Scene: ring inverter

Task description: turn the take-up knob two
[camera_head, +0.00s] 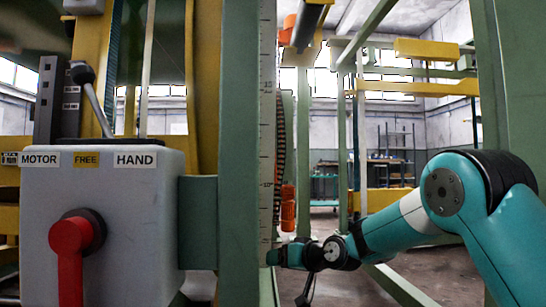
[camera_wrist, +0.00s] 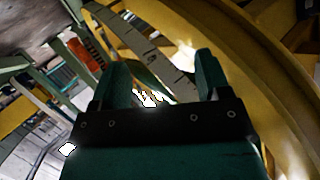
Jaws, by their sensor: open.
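I cannot make out a take-up knob for certain in either view. A grey box (camera_head: 110,220) at the left of the head view carries labels MOTOR, FREE and HAND. A red handle (camera_head: 70,260) on its front points down. My gripper (camera_wrist: 162,65) is open in the wrist view, its two teal fingers apart, with nothing held between them. In the head view my gripper (camera_head: 284,257) is small, beside the lower part of the upright scale, and its fingertips are hard to see there.
A scale strip (camera_head: 267,130) runs up a green post (camera_head: 237,120). Yellow curved frame parts (camera_wrist: 262,60) lie close around my gripper in the wrist view. Open floor (camera_head: 350,285) shows beyond the frame.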

